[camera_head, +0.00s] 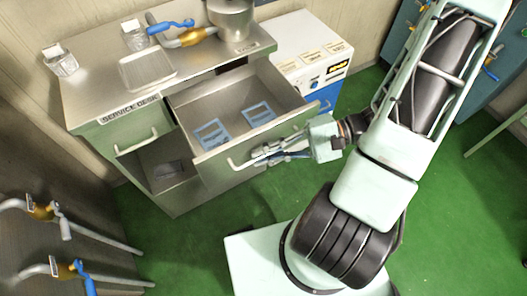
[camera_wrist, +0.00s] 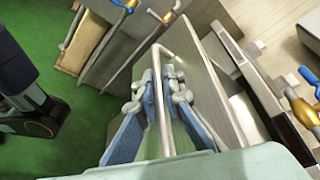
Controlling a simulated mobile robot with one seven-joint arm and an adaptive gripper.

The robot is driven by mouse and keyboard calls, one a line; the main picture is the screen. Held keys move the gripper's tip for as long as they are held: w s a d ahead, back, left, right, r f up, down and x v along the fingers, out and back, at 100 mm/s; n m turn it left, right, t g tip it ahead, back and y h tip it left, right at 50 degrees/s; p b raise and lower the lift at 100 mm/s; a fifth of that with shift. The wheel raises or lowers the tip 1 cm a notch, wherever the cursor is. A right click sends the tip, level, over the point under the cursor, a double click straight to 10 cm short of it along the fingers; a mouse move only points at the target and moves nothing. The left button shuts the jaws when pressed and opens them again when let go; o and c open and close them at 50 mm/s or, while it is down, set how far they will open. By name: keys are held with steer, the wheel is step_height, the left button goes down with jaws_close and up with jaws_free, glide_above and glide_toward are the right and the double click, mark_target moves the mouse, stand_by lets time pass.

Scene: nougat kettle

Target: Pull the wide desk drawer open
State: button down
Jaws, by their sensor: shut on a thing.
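The wide desk drawer (camera_head: 197,113) stands pulled well out of the metal service desk (camera_head: 100,98) in the head view. Two blue-framed items lie on its floor. Its bar handle (camera_head: 238,164) runs along the drawer front. My gripper (camera_head: 262,156) is at that handle, with its fingers on either side of the bar. In the wrist view, the bar handle (camera_wrist: 160,95) passes between the blue-padded fingers of my gripper (camera_wrist: 160,88), which are shut on it. The drawer front (camera_wrist: 205,85) shows just right of the fingers. The exact finger contact is small in the head view.
A smaller compartment (camera_head: 160,170) stands open at the desk's left. A tray (camera_head: 147,70), jars and a kettle (camera_head: 230,18) are on the desk top. A white and blue cabinet (camera_head: 310,50) stands close at right. Pipes with valves (camera_head: 45,210) are at lower left.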

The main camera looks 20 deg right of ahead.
steer(key=c, duration=2.3)
jaws_free()
steer(key=shift+d, duration=0.1)
steer(key=v, duration=1.2)
